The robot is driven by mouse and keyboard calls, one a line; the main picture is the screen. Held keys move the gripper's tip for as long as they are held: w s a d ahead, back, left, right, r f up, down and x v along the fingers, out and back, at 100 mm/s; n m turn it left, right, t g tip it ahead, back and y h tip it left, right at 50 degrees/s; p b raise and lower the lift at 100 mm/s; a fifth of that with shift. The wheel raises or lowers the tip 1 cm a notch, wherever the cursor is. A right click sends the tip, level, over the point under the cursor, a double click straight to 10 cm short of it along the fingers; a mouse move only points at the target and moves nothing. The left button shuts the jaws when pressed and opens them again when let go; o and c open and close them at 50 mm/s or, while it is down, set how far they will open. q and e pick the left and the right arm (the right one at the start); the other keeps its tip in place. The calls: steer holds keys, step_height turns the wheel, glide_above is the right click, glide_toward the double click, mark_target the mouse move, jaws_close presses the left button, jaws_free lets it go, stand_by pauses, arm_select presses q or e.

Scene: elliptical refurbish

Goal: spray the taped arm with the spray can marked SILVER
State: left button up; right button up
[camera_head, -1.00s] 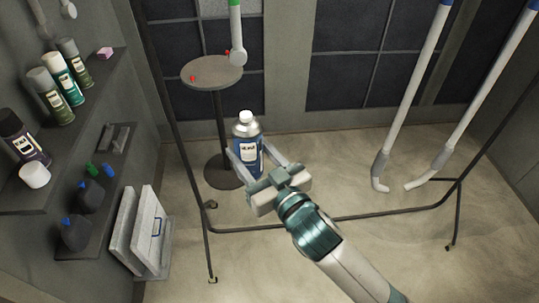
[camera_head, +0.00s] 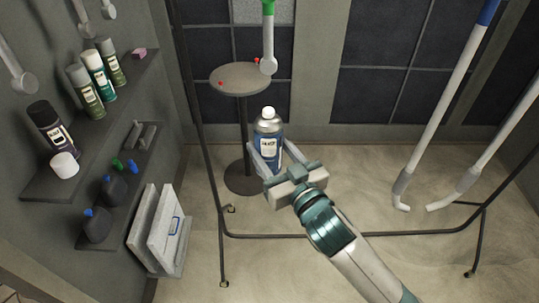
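My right gripper (camera_head: 268,160) comes in from the lower right and is shut on a blue spray can (camera_head: 268,143) with a silver shoulder and white top. The can is upright, in front of the round table's post. Its pale label faces me, but the lettering is too small to read. A pale arm with a green band (camera_head: 268,40) hangs above and behind the can, apart from it. A long pale arm with a blue band (camera_head: 445,105) hangs at the right, with another pale arm (camera_head: 490,150) beside it. My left gripper is not in view.
Several cans (camera_head: 88,90) stand on the left wall shelf, beside a white cap (camera_head: 64,165). Dark bottles (camera_head: 97,225) and white panels (camera_head: 160,230) are below. A round table (camera_head: 235,78) stands behind. A black rack frame (camera_head: 330,237) crosses the floor.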

steer(key=shift+w+b, duration=0.3)
steer(key=shift+w, duration=1.35)
